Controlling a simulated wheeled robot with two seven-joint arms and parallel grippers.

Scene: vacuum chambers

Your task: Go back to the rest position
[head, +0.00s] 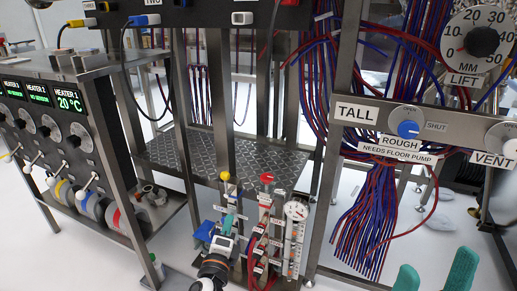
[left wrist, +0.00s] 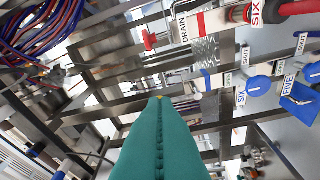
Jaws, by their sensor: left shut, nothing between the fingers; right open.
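My left gripper (head: 228,222) shows small at the lower middle of the head view, in front of the valve stand. In the left wrist view its teal fingers (left wrist: 158,100) are pressed together with nothing between them. The tips point at open space among metal frame bars. My right gripper (head: 434,272) is at the bottom right of the head view, cut off by the lower edge. Its two teal fingers stand apart and nothing shows between them.
A valve stand with a red knob (head: 267,178) and a gauge (head: 296,210) stands close to my left gripper. A heater cabinet (head: 40,115) is at left. A panel with a ROUGH knob (head: 408,129) and hanging cables (head: 368,225) is at right. A red-handled DRAIN valve (left wrist: 150,40) is near.

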